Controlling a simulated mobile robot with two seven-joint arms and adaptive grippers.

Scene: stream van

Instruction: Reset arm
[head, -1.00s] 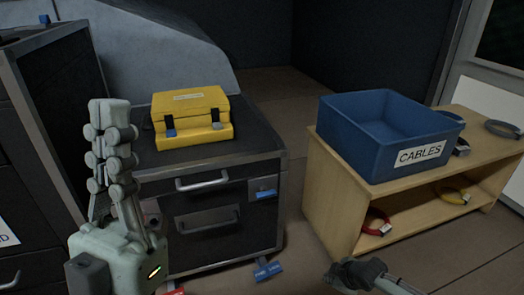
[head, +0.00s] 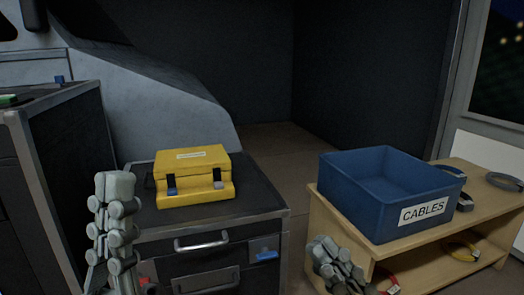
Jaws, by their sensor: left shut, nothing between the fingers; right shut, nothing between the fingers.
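My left gripper (head: 117,185) points upward at the lower left, in front of the dark drawer cabinet. It is shut and empty. My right gripper (head: 325,247) is at the bottom centre, in front of the left end of the wooden shelf. It is also shut and empty, and its arm is mostly below the picture.
A yellow case (head: 190,185) lies closed on the dark cabinet (head: 255,200). A blue bin (head: 350,205) labelled CABLES stands on the wooden shelf (head: 335,222). Cable coils lie on its top and lower board, such as a yellow one (head: 462,251). Floor shows between cabinet and shelf.

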